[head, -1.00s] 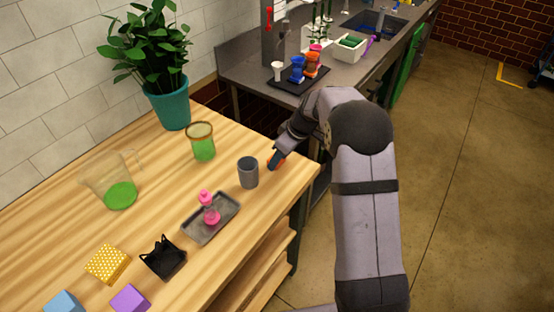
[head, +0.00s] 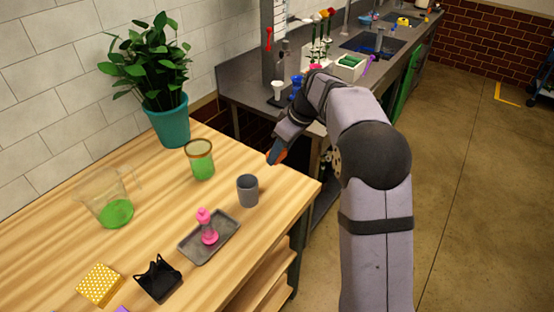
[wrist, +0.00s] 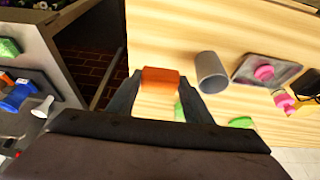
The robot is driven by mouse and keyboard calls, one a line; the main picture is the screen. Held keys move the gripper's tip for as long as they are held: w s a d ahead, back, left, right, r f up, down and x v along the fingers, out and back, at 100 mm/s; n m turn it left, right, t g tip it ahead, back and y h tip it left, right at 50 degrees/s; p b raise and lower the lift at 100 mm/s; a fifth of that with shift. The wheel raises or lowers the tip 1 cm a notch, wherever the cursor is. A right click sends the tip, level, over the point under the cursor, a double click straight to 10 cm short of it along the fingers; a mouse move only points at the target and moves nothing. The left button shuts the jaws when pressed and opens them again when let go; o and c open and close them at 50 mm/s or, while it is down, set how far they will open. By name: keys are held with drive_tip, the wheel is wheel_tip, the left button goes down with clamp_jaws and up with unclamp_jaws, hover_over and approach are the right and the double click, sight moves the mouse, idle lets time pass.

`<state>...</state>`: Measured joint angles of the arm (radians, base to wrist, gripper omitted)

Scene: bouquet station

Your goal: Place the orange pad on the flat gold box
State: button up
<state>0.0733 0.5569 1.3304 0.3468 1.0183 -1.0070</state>
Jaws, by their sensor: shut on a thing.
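My gripper (wrist: 160,85) is shut on the orange pad (wrist: 160,77), which sits between the two fingertips in the wrist view. In the head view the gripper (head: 276,157) is near the table's far right corner, beyond the grey cup, and only a sliver of the pad (head: 282,156) shows. A gold-yellow box with white dots (head: 100,285) lies on the wooden table at the lower left, well away from the gripper. Nothing rests on its top.
On the table (head: 160,240) are a grey cup (head: 248,190), a grey tray (head: 222,240) with a pink bottle (head: 207,228), a black holder (head: 158,279), a green-filled jar (head: 200,159), a clear jug (head: 112,205) and a plant (head: 168,118). A grey counter (head: 240,92) stands behind.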

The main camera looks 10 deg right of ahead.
drive_tip(key=s+a+n+g, duration=0.1)
drive_tip(key=s+a+n, duration=0.2)
drive_tip(key=a, duration=1)
wheel_tip(320, 180, up, 4)
drive_tip(key=f+n+g+y+b, duration=0.1)
drive_tip(key=n+g, duration=0.3)
drive_tip(key=n, duration=0.7)
hover_over(104, 290)
drive_tip(key=d, duration=0.1)
drive_tip(key=shift+m, duration=0.3)
drive_tip(key=shift+w+d+f+p, duration=0.15)
drive_tip(key=shift+f+p, duration=0.35)
drive_tip(key=shift+f, duration=1.9)
drive_tip(key=shift+w+d+f+p, duration=0.15)
drive_tip(key=shift+f+p, duration=0.3)
drive_tip(key=shift+f, duration=1.9)
drive_tip(key=shift+a, duration=0.15)
drive_tip(key=shift+f, duration=0.2)
drive_tip(key=o, duration=1)
